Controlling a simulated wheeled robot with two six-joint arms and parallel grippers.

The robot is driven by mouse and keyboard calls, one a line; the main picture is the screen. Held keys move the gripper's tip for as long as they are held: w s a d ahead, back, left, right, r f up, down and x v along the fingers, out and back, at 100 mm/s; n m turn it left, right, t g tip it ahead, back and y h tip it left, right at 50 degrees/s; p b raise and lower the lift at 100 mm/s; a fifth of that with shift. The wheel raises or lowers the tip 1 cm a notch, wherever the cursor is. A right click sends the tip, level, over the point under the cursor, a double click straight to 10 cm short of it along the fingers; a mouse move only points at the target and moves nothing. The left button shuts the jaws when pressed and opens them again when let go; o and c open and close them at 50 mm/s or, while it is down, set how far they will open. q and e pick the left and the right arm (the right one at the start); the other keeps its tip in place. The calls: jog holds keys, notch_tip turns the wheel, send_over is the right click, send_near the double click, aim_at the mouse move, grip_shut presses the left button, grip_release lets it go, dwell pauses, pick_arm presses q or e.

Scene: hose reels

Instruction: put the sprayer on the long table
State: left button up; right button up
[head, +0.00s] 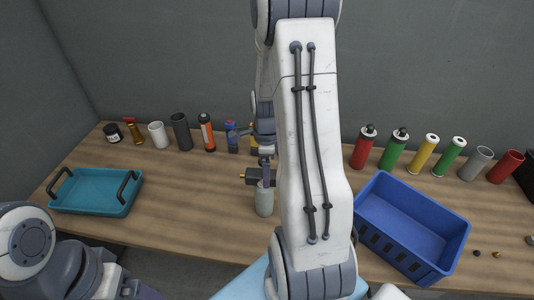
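What looks like the sprayer, a pale grey bottle (264,201) with a dark head and a brass nozzle pointing left, is upright over the middle of the long wooden table (190,190). I cannot tell whether its base touches the tabletop. My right arm fills the centre of the view and hides part of the bottle's right side. My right gripper (265,155) is at the top of the bottle; its fingers are mostly hidden, so its grip is unclear. My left arm is at the lower left, with its gripper cut off by the bottom edge.
A teal tray (95,212) with dark handles is at the left. A blue crate (455,247) is at the right. Several bottles, tubes and cups line the back, including an orange-and-black tube (206,132) and a red bottle (362,148). Bare wood lies between tray and bottle.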

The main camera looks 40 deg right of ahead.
notch_tip(320, 180, up, 8)
jog(key=shift+r+b, duration=0.15)
jog(key=shift+b, duration=0.35)
jog(key=shift+r, duration=0.6)
jog(key=shift+s, duration=0.15)
